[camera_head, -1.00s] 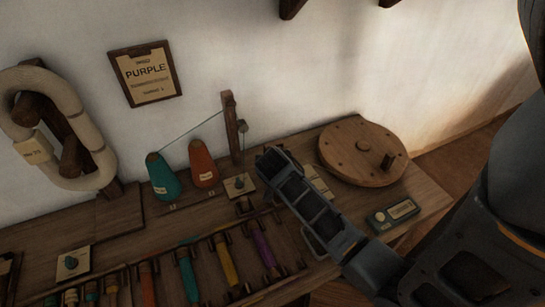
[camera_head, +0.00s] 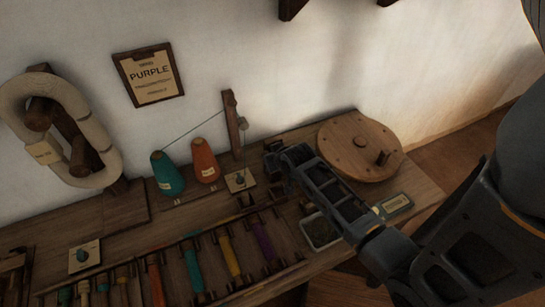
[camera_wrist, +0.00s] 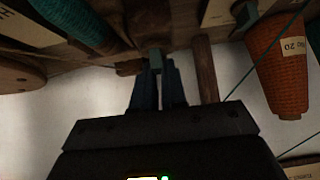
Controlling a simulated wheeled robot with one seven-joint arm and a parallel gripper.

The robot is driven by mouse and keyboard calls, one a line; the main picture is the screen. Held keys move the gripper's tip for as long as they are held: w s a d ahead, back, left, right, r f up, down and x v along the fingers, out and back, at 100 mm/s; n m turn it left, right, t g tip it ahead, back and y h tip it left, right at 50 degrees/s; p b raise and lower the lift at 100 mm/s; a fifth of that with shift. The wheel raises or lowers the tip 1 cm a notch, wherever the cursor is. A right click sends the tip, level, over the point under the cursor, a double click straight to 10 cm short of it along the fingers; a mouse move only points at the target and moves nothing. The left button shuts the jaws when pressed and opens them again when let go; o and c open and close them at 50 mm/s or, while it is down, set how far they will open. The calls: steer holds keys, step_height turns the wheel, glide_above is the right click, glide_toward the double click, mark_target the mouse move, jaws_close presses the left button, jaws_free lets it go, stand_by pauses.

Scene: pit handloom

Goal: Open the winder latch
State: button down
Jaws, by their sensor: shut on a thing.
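My gripper (camera_head: 272,162) is at the back of the bench, right of the orange cone, its fingertips small and dark in the head view. In the wrist view my gripper (camera_wrist: 158,72) has its two blue-grey fingers nearly together on a small grey-green piece (camera_wrist: 155,57), which I take to be the winder latch. A brown wooden block (camera_wrist: 128,68) lies beside it. The fingers and arm hide much of the latch, and its angle is unclear.
A teal cone (camera_head: 166,174) and an orange cone (camera_head: 203,160) stand left of a wooden post (camera_head: 233,120). A round wooden disc (camera_head: 350,140) with a peg lies to the right. A small tray (camera_head: 320,232) and a labelled device (camera_head: 394,205) sit near my arm. Coloured bobbins line the front.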

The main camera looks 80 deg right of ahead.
steer(key=shift+s+a+f, duration=0.1)
steer(key=shift+f, duration=0.15)
steer(key=c, duration=1.2)
jaws_free()
steer(key=shift+r, duration=0.15)
steer(key=shift+s+a+r, duration=0.1)
steer(key=shift+r, duration=0.1)
steer(key=shift+v, duration=3.55)
